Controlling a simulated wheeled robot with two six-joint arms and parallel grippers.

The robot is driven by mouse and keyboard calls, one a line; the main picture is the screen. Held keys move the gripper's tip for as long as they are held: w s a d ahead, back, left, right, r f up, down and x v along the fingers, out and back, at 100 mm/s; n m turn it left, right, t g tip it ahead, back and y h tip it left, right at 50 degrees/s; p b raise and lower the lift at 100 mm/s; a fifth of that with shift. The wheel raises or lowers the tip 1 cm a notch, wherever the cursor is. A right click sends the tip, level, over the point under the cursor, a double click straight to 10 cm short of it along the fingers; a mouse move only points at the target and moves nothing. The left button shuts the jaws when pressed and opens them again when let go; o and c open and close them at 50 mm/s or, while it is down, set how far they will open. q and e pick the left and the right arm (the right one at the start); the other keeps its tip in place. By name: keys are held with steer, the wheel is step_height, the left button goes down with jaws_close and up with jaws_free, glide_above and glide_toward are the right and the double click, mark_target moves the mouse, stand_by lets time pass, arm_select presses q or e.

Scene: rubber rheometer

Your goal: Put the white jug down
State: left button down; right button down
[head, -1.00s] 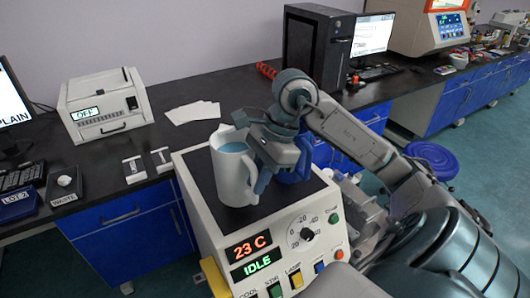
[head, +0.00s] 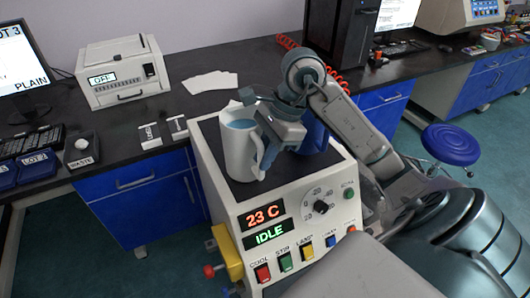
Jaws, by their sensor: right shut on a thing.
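My left gripper is not in view.
A blue vessel (head: 316,134) stands on the plate behind my right gripper. The box front (head: 300,228) has a dial, coloured switches and displays reading 23 C and IDLE. A bench (head: 110,150) with papers (head: 210,83) lies behind. A blue stool (head: 450,144) stands at right.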

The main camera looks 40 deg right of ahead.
steer(key=shift+f, duration=0.2)
steer(key=c, duration=1.4)
jaws_free()
steer(key=shift+s, duration=0.1)
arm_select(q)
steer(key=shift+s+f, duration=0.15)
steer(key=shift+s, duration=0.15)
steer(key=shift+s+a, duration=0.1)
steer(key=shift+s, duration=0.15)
arm_select(e)
steer(key=v, duration=1.2)
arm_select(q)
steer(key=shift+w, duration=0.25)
arm_select(e)
steer(key=shift+a+r, duration=0.1)
